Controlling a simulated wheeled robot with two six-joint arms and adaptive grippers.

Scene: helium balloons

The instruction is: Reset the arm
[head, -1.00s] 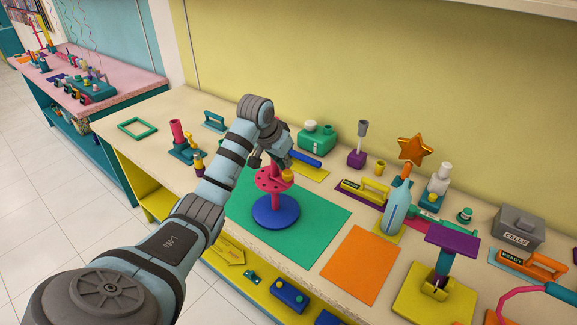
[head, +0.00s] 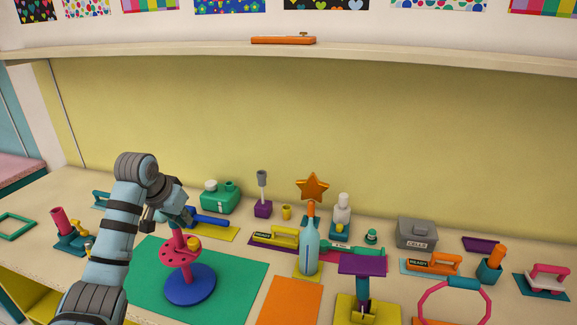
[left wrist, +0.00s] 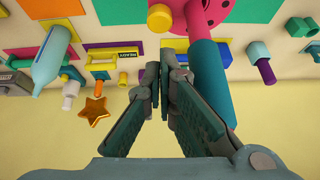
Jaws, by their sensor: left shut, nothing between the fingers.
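My left arm comes in from the left in the head view, over the workbench. Its gripper (head: 180,216) is above the pink perforated disc (head: 174,254), close to the top of its stand. In the left wrist view the two gripper fingers (left wrist: 166,68) come together at the tips, with nothing between them. The pink disc also shows there at the top (left wrist: 222,10), with a yellow knob (left wrist: 160,17) near its edge. The disc stands on a blue round base (head: 190,286). My right gripper is not in view.
The stand is on a green mat (head: 235,290). Behind it are a blue tool (head: 210,219) and a green box (head: 220,199). A blue bottle (head: 309,250) and a gold star (head: 312,187) stand right. A shelf (head: 400,60) runs above the bench.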

